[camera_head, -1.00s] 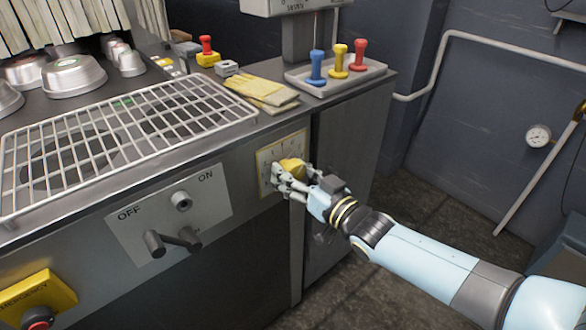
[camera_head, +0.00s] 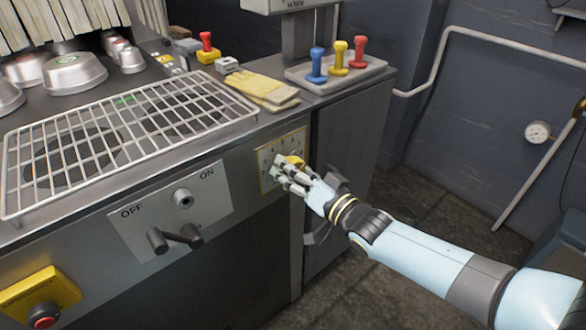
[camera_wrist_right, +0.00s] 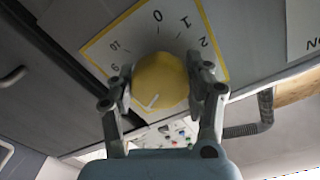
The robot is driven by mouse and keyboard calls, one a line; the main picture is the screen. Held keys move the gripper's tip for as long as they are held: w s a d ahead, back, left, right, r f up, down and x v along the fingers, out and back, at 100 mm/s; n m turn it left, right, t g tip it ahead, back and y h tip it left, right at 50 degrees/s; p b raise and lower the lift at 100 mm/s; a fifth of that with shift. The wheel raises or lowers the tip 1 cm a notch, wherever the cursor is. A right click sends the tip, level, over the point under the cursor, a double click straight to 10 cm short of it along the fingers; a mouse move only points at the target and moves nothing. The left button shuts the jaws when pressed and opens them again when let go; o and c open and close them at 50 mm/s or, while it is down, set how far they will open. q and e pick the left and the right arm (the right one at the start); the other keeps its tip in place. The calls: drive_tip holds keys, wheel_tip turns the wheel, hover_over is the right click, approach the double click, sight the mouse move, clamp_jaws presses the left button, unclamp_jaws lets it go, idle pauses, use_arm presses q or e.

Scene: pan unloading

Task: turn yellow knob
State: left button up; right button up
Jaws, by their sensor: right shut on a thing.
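The yellow knob (camera_head: 293,161) sits on a yellow-bordered dial plate (camera_head: 267,168) on the front of the metal counter. In the right wrist view the knob (camera_wrist_right: 159,82) is round, with a small white pointer mark at its lower left. Numbers are printed around it, with 0 and 1 near the top. My right gripper (camera_head: 280,171) is at the dial, its fingers on either side of the knob. In the right wrist view the gripper (camera_wrist_right: 162,84) is shut on the knob, one finger at each side. My left gripper is in neither view.
A plate (camera_head: 222,186) marked OFF and ON, with a lever (camera_head: 176,240), is left of the dial. A yellow emergency box (camera_head: 40,296) is at lower left. A wire rack (camera_head: 125,140), gloves (camera_head: 262,91) and a tray (camera_head: 374,72) of coloured handles are on top.

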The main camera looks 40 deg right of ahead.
drive_tip(key=o, duration=1.2)
drive_tip(key=shift+s, duration=0.25)
drive_tip(key=s, duration=0.7)
drive_tip(key=s+d, duration=0.1)
drive_tip(key=s, duration=0.3)
drive_tip(key=shift+s, duration=0.3)
